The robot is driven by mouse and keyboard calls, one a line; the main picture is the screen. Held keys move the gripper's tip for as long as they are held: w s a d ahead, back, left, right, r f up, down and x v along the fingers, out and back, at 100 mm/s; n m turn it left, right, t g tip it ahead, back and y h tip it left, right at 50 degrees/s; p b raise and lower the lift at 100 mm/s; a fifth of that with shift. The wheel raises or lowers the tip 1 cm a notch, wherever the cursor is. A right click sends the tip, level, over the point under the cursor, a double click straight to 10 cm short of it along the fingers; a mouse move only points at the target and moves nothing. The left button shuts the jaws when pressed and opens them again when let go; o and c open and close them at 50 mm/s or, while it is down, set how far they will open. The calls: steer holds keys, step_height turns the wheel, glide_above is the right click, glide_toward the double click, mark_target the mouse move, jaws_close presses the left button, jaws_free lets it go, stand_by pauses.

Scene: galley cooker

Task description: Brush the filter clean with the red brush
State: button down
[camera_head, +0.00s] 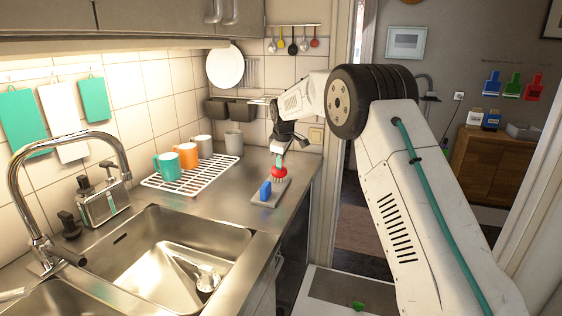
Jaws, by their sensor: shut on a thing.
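My gripper (281,149) is shut on the red brush (279,172), which hangs upright below it with the red head low and pale bristles pointing down. A short teal part shows between the jaws and the red head. The brush is over the back right of a small grey tray (257,201) on the counter; I cannot tell whether the bristles touch it. A blue object (265,191), perhaps a second brush, stands on the tray just left of the red brush. I cannot pick out the filter with certainty.
A white rack (229,161) with several mugs stands left of the tray. The sink (150,262) and curved tap (62,146) are at front left. The counter's right edge is close to the tray. Hooked utensils hang on the back wall.

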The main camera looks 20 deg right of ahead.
steer(key=shift+f, duration=0.1)
steer(key=shift+s+d, duration=0.35)
steer(key=shift+d, duration=0.15)
steer(key=shift+w+a+r, duration=0.2)
steer(key=shift+w+a, duration=0.5)
steer(key=shift+a, duration=0.3)
steer(key=shift+s+d, duration=0.7)
steer(key=shift+d, duration=0.3)
steer(key=shift+w+a+f, duration=0.1)
steer(key=shift+w+a, duration=0.6)
steer(key=shift+a, duration=0.3)
steer(key=shift+s+d, duration=0.7)
steer(key=shift+d, duration=0.3)
steer(key=shift+w+a, duration=0.35)
steer(key=shift+a, duration=0.2)
